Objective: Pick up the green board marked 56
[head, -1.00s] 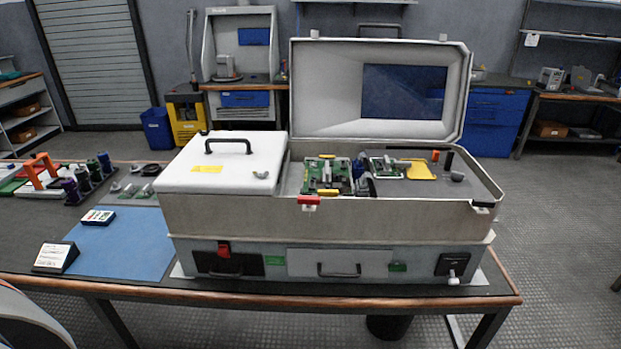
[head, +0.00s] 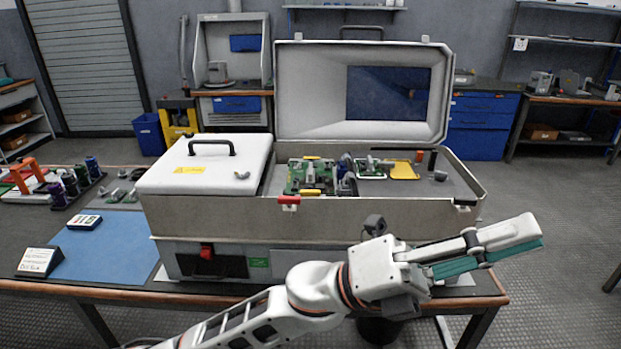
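A green board (head: 297,181) with dark and silver parts sits in the open case (head: 210,222), behind the red latch (head: 289,200) on its front wall. A second, smaller green board (head: 371,175) lies further right in the case. No 56 is readable on either, so I cannot tell which is marked so. My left gripper (head: 530,232) is in front of the case at the right, apart from both boards and pointing right, with teal pads along its fingers. Its fingers overlap from this side, so its opening is unclear. My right gripper is out of view.
The case's raised lid (head: 300,100) stands behind the boards; a white cover (head: 160,177) closes its left part. A yellow tray (head: 404,172) lies inside. A blue mat (head: 110,250) with a small sign (head: 38,260) is left of the case. Coloured parts stand at far left.

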